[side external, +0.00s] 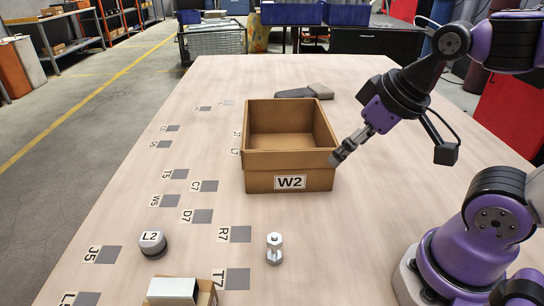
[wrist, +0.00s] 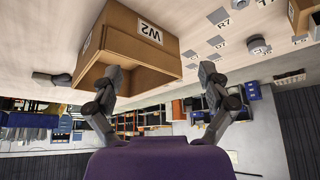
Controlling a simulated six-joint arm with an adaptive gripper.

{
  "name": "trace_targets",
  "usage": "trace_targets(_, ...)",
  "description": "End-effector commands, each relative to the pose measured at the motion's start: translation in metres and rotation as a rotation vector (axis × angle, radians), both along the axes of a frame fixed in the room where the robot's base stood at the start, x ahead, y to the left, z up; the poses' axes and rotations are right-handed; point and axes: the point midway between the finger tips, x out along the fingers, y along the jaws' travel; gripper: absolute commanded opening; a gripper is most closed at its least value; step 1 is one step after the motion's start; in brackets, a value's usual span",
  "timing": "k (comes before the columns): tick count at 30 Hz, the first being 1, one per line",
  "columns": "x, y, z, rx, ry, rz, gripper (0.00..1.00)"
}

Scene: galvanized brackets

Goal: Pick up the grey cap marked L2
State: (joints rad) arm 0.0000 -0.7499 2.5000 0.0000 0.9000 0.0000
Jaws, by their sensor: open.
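The grey cap marked L2 (side external: 152,243) is a short round piece on the table at the front left. It also shows in the wrist view (wrist: 258,47), at the right. My gripper (side external: 338,157) is beside the right wall of the cardboard box W2, far to the right of the cap and farther back. In the wrist view my gripper (wrist: 160,74) has its two fingers spread wide apart with nothing between them. The cap stands clear of the gripper, with nothing over it.
The open cardboard box W2 (side external: 262,182) stands mid-table. A metal bolt-like part (side external: 274,249) stands at the front, near a small carton (side external: 207,290) holding a light block. Labelled grey squares lie flat on the left. A dark grey part (side external: 306,91) lies behind the box.

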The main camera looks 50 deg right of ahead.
Motion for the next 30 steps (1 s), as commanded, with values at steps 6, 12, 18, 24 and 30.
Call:
trace_targets(6, 0.003, 0.002, 0.002, 0.001, 0.001, 0.004, 0.90)
trace_targets(12, 0.048, 0.028, 0.017, 0.021, 0.027, 0.048, 0.90)
trace_targets(18, 0.125, 0.100, 0.013, 0.047, 0.063, 0.111, 0.90)
trace_targets(24, 0.173, 0.191, -0.027, 0.061, 0.092, 0.166, 0.90)
trace_targets(30, 0.185, 0.246, -0.061, 0.065, 0.105, 0.194, 0.90)
